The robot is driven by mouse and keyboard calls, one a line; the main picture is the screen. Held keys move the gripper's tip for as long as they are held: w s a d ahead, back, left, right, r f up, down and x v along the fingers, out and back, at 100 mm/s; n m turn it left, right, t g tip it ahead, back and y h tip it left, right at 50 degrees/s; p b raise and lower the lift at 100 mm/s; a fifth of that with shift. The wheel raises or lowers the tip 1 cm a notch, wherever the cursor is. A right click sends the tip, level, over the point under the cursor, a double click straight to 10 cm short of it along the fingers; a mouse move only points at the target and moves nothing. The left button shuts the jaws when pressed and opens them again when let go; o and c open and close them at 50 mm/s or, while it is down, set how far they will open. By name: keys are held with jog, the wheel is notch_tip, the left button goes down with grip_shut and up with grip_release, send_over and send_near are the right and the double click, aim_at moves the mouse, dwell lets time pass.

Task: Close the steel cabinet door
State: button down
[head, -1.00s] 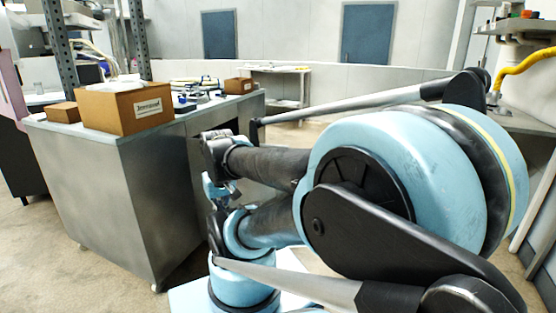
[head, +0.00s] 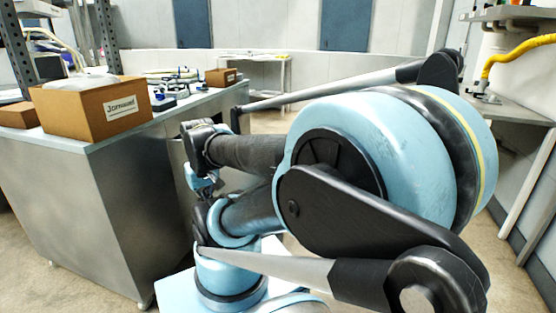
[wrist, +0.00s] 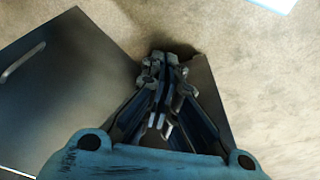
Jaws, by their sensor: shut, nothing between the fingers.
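The steel cabinet (head: 60,205) stands at the left in the head view, with a pale flat top. Its right-facing side is mostly hidden behind my arm, so I cannot tell there how far its door stands open. In the wrist view, a dark grey flat panel with a bar handle (wrist: 22,62) fills the left; it looks like the cabinet door (wrist: 70,85). My gripper (wrist: 163,62) is shut and empty, its fingertips by the panel's right edge. I cannot tell whether they touch it. Another dark surface (wrist: 208,90) shows right of the fingers.
Cardboard boxes (head: 95,112) and small equipment (head: 172,82) stand on the cabinet top, beside metal uprights. A bench with a yellow hose (head: 515,52) is at the right. Bare floor (wrist: 250,60) shows right of the gripper; a small table (head: 255,70) stands behind.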

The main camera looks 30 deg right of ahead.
jog(key=w+d+r+m+t+h, duration=0.1)
jog(key=w+d+r+m, duration=0.1)
jog(key=w+d+r, duration=0.3)
jog(key=w+d+r+m, duration=0.2)
jog(key=w+d, duration=0.1)
jog(key=d, duration=0.5)
jog(key=d+r+m+h, duration=0.1)
jog(key=d+m, duration=0.1)
jog(key=d, duration=0.7)
jog(key=d+r+m+h, duration=0.1)
jog(key=d+r+m, duration=0.1)
jog(key=d, duration=0.7)
jog(key=w+d+f, duration=0.4)
jog(key=w+f, duration=0.2)
jog(key=f, duration=0.3)
jog(key=shift+w+d+f, duration=0.15)
jog(key=shift+d+f, duration=0.2)
jog(key=shift+d, duration=0.05)
